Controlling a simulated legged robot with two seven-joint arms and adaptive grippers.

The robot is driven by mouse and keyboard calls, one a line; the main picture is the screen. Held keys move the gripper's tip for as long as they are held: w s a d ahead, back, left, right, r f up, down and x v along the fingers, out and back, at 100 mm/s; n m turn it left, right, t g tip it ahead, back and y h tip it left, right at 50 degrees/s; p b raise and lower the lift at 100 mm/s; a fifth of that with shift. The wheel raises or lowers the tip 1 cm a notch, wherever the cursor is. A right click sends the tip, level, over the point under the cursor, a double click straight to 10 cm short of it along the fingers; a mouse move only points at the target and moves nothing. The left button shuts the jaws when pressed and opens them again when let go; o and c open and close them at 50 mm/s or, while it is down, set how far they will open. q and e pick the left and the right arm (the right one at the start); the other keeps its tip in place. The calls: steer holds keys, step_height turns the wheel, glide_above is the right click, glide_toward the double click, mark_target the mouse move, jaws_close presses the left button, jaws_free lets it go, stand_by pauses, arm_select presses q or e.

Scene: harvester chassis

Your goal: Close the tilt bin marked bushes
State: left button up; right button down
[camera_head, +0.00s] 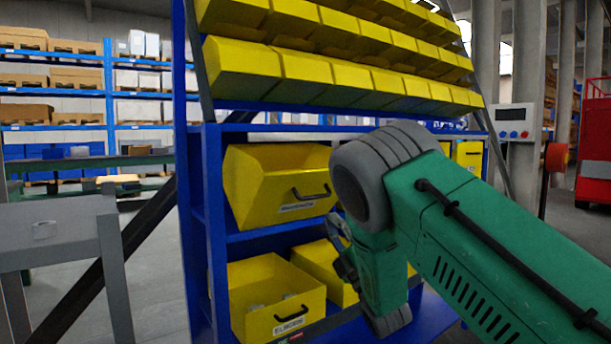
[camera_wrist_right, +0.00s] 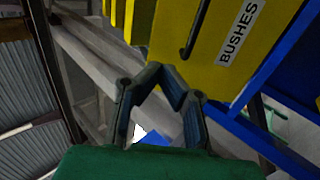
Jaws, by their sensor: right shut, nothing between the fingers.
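In the right wrist view, the yellow bin marked BUSHES (camera_wrist_right: 205,62) fills the upper right, with a white label and a dark handle on its front. Its label reads along a slant. How far it is tilted cannot be told. My right gripper (camera_wrist_right: 163,70) is shut and empty, its fingertips close below the bin's front in that picture; contact cannot be told. In the head view my right gripper (camera_head: 345,265) is partly hidden by my green arm, in front of the lower bins. The BUSHES label cannot be read there. My left gripper is not in view.
A blue rack (camera_head: 212,230) holds an upper bin (camera_head: 270,170) and a lower bin marked ELBOWS (camera_head: 265,285), both tilted out. Rows of small yellow bins (camera_head: 300,75) sit above. A grey table (camera_head: 50,235) stands at left. My arm hides the rack's middle right.

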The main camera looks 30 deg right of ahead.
mark_target(306, 175)
steer(key=shift+y, duration=0.3)
steer(key=x, duration=0.6)
steer(key=b+x, duration=0.1)
steer(key=x, duration=0.3)
steer(key=shift+a, duration=0.35)
steer(key=shift+w+r, duration=0.25)
steer(key=shift+w, duration=0.05)
steer(key=shift+w+d+r, duration=0.15)
steer(key=shift+w+d, duration=0.1)
steer(key=shift+d, duration=0.15)
steer(key=shift+a+r, duration=0.1)
steer(key=shift+a, duration=0.1)
